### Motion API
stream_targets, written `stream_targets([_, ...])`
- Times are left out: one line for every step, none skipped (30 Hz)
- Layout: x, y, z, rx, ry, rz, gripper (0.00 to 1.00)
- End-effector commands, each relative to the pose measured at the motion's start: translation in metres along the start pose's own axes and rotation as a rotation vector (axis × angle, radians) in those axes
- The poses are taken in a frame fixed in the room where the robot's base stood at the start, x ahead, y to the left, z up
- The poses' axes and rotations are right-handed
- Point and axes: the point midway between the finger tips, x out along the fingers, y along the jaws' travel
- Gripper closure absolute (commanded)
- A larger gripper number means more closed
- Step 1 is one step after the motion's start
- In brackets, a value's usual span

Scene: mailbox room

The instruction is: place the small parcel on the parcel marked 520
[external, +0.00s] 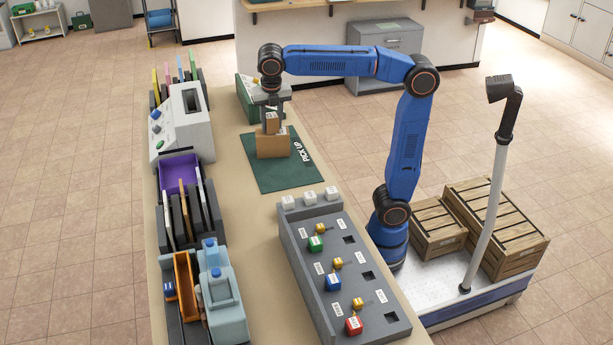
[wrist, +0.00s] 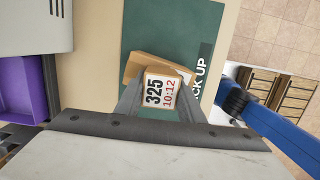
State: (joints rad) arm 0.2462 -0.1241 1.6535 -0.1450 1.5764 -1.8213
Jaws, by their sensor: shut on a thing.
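The small parcel (wrist: 159,92) is a brown box with a white label reading 325 and 10:12 in the wrist view. My gripper (external: 271,127) points down and is shut on the small parcel, which also shows in the external view (external: 271,121). A larger brown parcel (external: 272,147) stands on the green PICK UP mat (external: 290,177), directly below the small parcel. It also shows partly behind the small one in the wrist view (wrist: 137,66). Its number is hidden from me. I cannot tell whether the two parcels touch.
A grey panel (external: 345,270) with several coloured blocks lies nearer on the counter. A white machine (external: 183,130) and a purple tray (external: 180,170) stand along the left edge. A green box (external: 248,98) is behind the mat. The counter between the mat and the left-hand items is clear.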

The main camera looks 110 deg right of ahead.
Motion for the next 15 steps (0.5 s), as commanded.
stream_targets([0.0007,0.0,-0.0001,0.0,0.0,0.001,0.9])
stream_targets([0.0006,0.0001,-0.0001,0.0,0.0,0.001,0.9])
stream_targets([0.0004,0.0001,0.0,0.0,0.0,0.002,0.9])
stream_targets([0.0003,0.0001,0.0,0.0,0.0,0.001,0.9])
stream_targets([0.0003,0.0001,0.0,0.0,0.0,0.001,0.9])
stream_targets([0.0002,0.0001,0.0,0.0,0.0,0.001,0.9])
stream_targets([0.0004,0.0001,0.0,0.0,0.0,0.001,0.9])
stream_targets([0.0009,0.0001,-0.0001,0.0,0.0,0.001,0.9])
stream_targets([0.0018,0.0001,-0.0003,0.0,0.0,0.001,0.9])
stream_targets([0.0025,0.0001,-0.0003,0.0,0.0,0.001,0.9])
stream_targets([0.0029,0.0002,-0.0004,0.0,0.0,0.002,0.63])
stream_targets([0.0026,0.0002,-0.0003,0.0,-0.001,0.002,0.53])
stream_targets([0.0025,0.0002,-0.0003,0.0,-0.001,0.002,0.46])
stream_targets([0.0025,0.0002,-0.0003,0.0,0.0,0.002,0.46])
stream_targets([0.0025,0.0002,-0.0003,0.0,0.0,0.002,0.46])
